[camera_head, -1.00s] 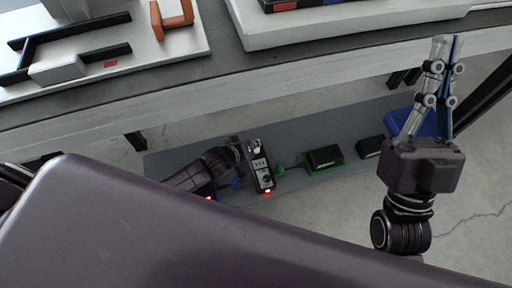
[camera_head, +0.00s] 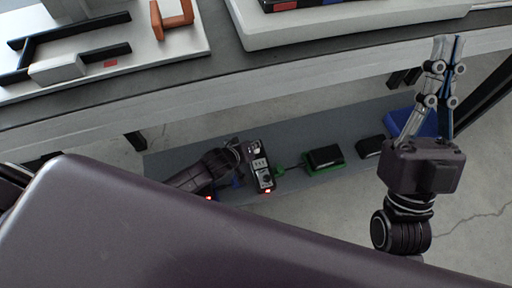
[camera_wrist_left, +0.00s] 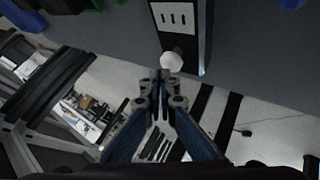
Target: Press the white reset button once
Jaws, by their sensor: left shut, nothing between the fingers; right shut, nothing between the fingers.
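A black control box with a pale front panel (camera_head: 261,172) stands on the grey lower shelf in the head view. In the left wrist view, the box (camera_wrist_left: 184,20) shows slots in its panel and a round white button (camera_wrist_left: 172,61) at its end. My left gripper (camera_wrist_left: 160,77) is shut and empty, with its fingertips just beside the white button; I cannot tell whether they touch it. In the head view my left gripper (camera_head: 236,147) is small and dark, left of the box. My right gripper (camera_head: 447,40) is shut and empty, pointing up at the right, far from the box.
A green-edged black box (camera_head: 325,158), another black box (camera_head: 370,147) and a blue bin (camera_head: 414,123) stand right of the control box on the shelf (camera_head: 230,127). The worktop edge (camera_head: 190,92) runs above it. A tray with an orange bracket (camera_head: 172,18) lies on the worktop.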

